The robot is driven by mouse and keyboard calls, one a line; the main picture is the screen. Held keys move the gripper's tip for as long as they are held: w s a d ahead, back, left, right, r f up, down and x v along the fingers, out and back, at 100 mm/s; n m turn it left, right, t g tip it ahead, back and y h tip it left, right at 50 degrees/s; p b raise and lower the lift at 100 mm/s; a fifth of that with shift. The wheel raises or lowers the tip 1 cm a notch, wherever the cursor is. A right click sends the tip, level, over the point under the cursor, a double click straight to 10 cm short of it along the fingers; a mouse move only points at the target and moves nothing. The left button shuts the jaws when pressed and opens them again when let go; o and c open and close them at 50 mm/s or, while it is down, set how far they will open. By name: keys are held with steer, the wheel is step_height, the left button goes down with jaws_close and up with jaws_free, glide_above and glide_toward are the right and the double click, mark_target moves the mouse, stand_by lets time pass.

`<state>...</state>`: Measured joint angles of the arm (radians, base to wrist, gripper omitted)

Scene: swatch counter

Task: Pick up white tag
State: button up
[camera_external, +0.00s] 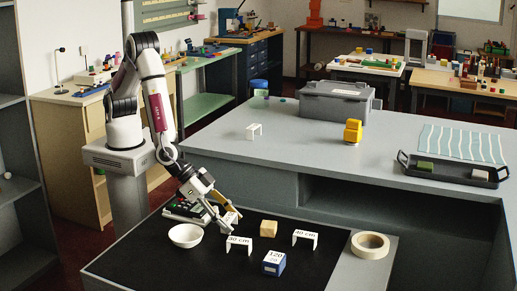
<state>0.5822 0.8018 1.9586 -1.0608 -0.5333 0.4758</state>
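Several white folded tags are in view. One marked "30 cm" (238,245) stands on the black mat (205,268), and one marked "40 cm" (305,239) stands to its right. A further white tag (254,131) stands on the raised grey counter. My gripper (222,224) points down low over the mat, behind and left of the "30 cm" tag and apart from it. A small whitish thing shows right at the fingers. I cannot tell whether it is held, or whether the fingers are open.
A white bowl (186,235) is left of my gripper. A tan block (268,229), a blue box marked "120" (274,263) and a tape roll (370,245) are to the right. The counter (300,150) holds a grey bin (336,102), a yellow object (352,131) and a black tray (403,160).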

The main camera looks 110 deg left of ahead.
mark_target(229, 217)
steer(key=shift+r, duration=0.1)
stand_by(0.3)
steer(key=shift+r, duration=4.9)
steer(key=shift+r, duration=0.1)
